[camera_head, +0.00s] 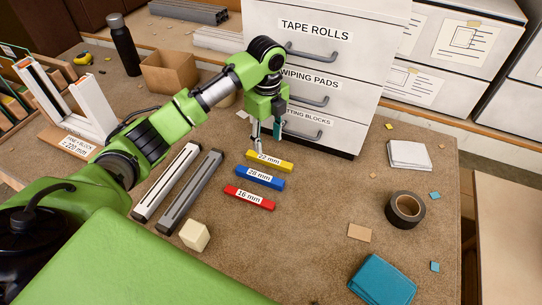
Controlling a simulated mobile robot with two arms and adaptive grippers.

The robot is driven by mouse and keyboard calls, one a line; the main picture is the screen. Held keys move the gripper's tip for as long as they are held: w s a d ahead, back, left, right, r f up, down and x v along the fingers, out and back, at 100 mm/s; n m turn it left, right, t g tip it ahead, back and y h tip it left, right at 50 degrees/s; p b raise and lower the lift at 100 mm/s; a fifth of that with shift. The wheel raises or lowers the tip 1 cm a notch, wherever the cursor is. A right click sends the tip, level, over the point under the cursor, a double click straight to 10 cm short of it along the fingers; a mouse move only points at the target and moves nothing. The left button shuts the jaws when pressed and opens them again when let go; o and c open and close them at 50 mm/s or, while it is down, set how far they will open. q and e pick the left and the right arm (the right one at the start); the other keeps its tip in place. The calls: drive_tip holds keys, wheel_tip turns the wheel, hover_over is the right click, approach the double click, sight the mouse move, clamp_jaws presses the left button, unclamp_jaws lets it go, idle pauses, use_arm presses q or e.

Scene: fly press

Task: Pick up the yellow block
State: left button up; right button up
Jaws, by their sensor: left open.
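The yellow block (284,166), with a label reading 22 mm, lies flat on the brown table in front of the drawer unit. My left gripper (266,142) hangs just above and behind its left part, pointing down. It is open and holds nothing; one finger overlaps the block's left end in the picture, and I cannot tell whether they touch. A blue block (276,184) labelled 28 mm lies in front of the yellow one. A red block (264,205) labelled 16 mm lies in front of the blue one. My right gripper is not in view.
A white drawer unit (330,78) stands close behind the blocks. Two long profiles (187,197) and a cream cube (195,235) lie to the left. Black tape (405,210), a teal cloth (383,281) and white pads (409,155) are at the right. The table just right of the blocks is clear.

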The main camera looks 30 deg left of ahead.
sight(269, 159)
use_arm(q)
wheel_tip(269, 159, down, 3)
drive_tip(key=shift+f+p, duration=0.1)
drive_tip(key=shift+p, duration=0.25)
drive_tip(key=f, duration=0.1)
drive_tip(key=f+p, duration=0.1)
drive_tip(key=f, duration=0.1)
drive_tip(key=f+p, duration=0.1)
drive_tip(key=shift+w+f, duration=0.25)
drive_tip(key=shift+f, duration=0.4)
clamp_jaws()
